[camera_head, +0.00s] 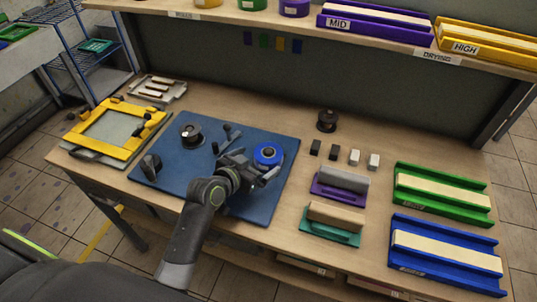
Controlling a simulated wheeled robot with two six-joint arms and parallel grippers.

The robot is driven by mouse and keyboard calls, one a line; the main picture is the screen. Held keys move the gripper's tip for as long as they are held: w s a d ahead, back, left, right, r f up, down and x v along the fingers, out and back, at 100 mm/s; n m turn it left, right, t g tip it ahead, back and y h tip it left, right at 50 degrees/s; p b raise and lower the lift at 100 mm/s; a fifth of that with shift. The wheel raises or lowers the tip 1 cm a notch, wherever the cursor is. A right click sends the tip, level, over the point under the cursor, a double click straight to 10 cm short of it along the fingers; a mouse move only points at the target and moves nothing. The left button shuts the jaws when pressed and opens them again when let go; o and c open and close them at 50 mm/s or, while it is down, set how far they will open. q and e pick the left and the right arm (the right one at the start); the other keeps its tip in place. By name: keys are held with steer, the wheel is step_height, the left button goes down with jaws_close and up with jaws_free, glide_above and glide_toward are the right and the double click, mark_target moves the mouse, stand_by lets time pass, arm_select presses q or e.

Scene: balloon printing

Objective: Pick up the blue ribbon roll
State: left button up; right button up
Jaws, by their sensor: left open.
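The blue ribbon roll (268,154) lies on the right part of the dark blue mat (262,206). I cannot tell whether a finger touches the roll. My left arm comes up from the bottom and covers part of the mat. My right gripper is not in view.
A black spool holder (191,133) stands at the mat's back left, a yellow frame (117,128) left of it. Right of the mat are a dark spool (326,120), small blocks, a purple tool (341,185), a teal tool (331,224), and green (442,207) and blue (446,262) trays.

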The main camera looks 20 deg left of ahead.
mark_target(266, 154)
arm_select(q)
steer(key=shift+r+p+x, duration=0.15)
steer(key=shift+p+x, duration=0.25)
steer(key=shift+x, duration=0.65)
steer(key=shift+r+p+x, duration=0.1)
steer(key=shift+p+x, duration=0.3)
steer(key=shift+x, duration=1.5)
steer(key=shift+a, duration=0.1)
steer(key=c, duration=1.1)
